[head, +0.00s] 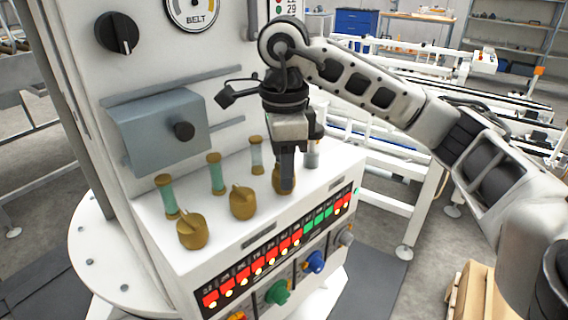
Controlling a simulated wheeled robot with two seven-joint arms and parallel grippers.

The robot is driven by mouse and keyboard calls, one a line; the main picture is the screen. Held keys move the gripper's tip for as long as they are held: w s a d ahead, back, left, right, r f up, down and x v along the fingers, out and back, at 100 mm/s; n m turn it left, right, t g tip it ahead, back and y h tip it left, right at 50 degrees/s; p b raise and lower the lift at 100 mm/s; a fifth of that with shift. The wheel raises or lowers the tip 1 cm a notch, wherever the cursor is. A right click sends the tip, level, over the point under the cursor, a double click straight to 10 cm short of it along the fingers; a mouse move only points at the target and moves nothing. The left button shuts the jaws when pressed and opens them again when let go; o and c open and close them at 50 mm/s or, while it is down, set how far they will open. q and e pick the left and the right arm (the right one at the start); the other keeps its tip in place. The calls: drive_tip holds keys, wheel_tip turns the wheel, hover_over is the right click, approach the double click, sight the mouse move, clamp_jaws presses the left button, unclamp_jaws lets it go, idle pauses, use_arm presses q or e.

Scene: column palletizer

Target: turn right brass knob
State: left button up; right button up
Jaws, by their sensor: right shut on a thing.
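Three brass knobs stand on the white console top: a left one (192,231), a middle one (242,203) and the right brass knob (277,180). My right gripper (286,187) points down over the right brass knob and is shut on it. The gripper's fingers hide much of that knob, so its pointer cannot be seen. The pointers of the left and middle knobs show on top. My left gripper is not in view.
Glass tubes with brass caps (216,174) stand behind the knobs. A grey post (311,153) is just right of my gripper. The front panel carries red and green indicators (283,246), a green knob (277,292) and a blue knob (315,262). A grey box (160,130) sits behind.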

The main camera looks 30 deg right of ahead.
drive_tip(key=m, duration=0.4)
drive_tip(key=shift+m, duration=0.3)
drive_tip(key=m, duration=0.4)
drive_tip(key=m+p, duration=0.1)
drive_tip(key=m, duration=0.4)
drive_tip(key=shift+m, duration=0.4)
drive_tip(key=m, duration=0.3)
drive_tip(key=shift+m+p, duration=0.35)
drive_tip(key=shift+m, duration=0.05)
drive_tip(key=m, duration=0.2)
drive_tip(key=shift+m, duration=0.4)
drive_tip(key=m+p, duration=0.1)
drive_tip(key=m, duration=0.4)
drive_tip(key=shift+r+p, duration=0.1)
drive_tip(key=shift+p, duration=0.2)
drive_tip(key=m, duration=0.3)
drive_tip(key=shift+p, duration=0.3)
drive_tip(key=m+p, duration=0.1)
drive_tip(key=m, duration=0.2)
drive_tip(key=shift+m, duration=1.2)
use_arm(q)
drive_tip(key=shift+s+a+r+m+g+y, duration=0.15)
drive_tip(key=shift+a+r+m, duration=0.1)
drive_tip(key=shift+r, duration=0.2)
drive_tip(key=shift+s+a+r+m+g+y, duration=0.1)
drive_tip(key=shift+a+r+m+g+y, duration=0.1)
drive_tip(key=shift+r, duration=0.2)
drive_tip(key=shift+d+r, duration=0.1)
use_arm(e)
drive_tip(key=shift+m, duration=0.4)
